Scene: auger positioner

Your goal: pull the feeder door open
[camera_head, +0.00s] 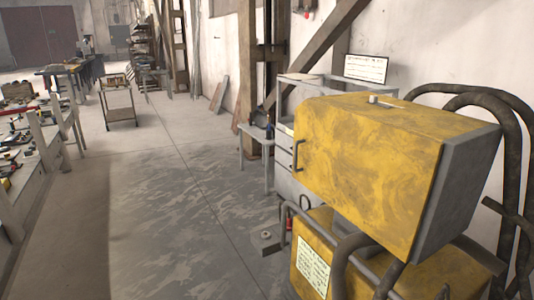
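The feeder is a worn yellow box with a grey side, at the right of the head view. Its large yellow front face, which looks like the feeder door (368,182), sits flush with the box and appears shut. A dark bar handle (299,156) stands upright near the left edge of this face. Neither of my grippers shows in this view, and nothing is seen touching the handle.
A lower yellow housing (312,262) with bent grey pipes is under the feeder, and thick dark hoses (505,130) run behind it. A grey drawer cabinet (285,150) stands behind. Cluttered workbenches (40,140) line the left. The floor (170,200) between is clear.

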